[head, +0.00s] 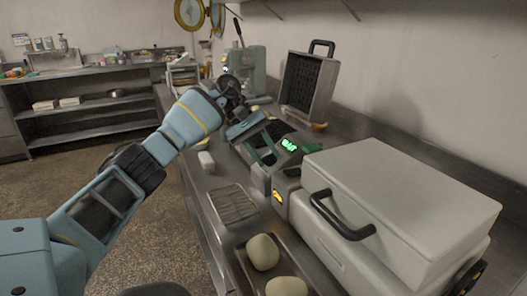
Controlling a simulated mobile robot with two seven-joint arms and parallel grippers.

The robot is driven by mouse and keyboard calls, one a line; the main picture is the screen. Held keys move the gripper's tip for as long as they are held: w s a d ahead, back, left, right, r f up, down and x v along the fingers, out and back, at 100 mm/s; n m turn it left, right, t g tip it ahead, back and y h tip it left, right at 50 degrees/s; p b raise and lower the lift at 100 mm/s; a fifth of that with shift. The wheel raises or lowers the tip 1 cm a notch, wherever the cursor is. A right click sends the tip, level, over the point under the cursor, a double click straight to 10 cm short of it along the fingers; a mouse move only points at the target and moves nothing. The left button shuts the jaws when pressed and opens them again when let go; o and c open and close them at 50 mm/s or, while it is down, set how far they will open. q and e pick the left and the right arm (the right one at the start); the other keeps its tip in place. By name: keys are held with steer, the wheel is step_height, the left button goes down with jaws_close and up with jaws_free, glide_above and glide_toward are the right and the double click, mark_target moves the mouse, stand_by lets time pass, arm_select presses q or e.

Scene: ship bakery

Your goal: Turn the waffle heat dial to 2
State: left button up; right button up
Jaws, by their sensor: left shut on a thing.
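The waffle maker stands on the steel counter with its dark-plated lid (306,84) raised. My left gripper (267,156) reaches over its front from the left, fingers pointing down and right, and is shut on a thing. My wrist and fingers hide what is between them, so I cannot see the heat dial or its setting. A small lit green display (289,145) shows just right of the fingers; its text is too small to read surely. My right gripper is not in view.
A closed grey press (405,200) with a black handle (340,216) fills the right. A wire rack (233,203) and a tray with pale dough balls (262,252) lie in front. A coffee machine (245,65) stands behind. Shelves (90,100) line the far wall; the floor at left is clear.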

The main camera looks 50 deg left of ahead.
arm_select(q)
steer(key=shift+r+m+g+y, duration=0.1)
steer(key=shift+m+g+y, duration=0.35)
steer(key=shift+m, duration=0.55)
steer(key=o, duration=1)
steer(key=shift+p+v, duration=0.4)
steer(key=shift+v, duration=3.45)
steer(key=shift+w+r, duration=0.1)
